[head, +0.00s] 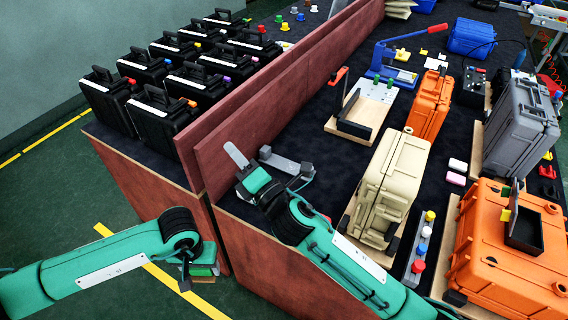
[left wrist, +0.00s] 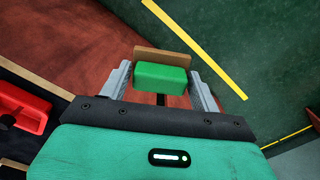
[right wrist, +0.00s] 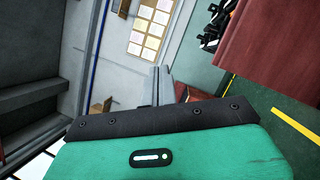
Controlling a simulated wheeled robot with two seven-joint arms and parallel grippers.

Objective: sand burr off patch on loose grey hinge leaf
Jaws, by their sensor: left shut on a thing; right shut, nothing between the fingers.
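My left gripper (head: 190,280) hangs low in front of the bench's reddish side, over the green floor. In the left wrist view its two grey fingers (left wrist: 162,85) are shut on a green block (left wrist: 160,76) with a flat tan-brown layer on its far side. The block also shows in the head view (head: 204,270), partly behind the wrist. My right gripper (head: 234,152) is shut and empty, above the bench by the low partition. Its fingers also show together in the right wrist view (right wrist: 160,84). I cannot make out the loose grey hinge leaf or its burr for certain.
The reddish partition (head: 290,85) divides the bench; several black cases (head: 165,115) stand beyond it. A beige case (head: 395,180), orange cases (head: 430,105) and a grey case (head: 520,115) stand on the right. A blue press (head: 390,60) and wooden fixture (head: 360,110) stand behind.

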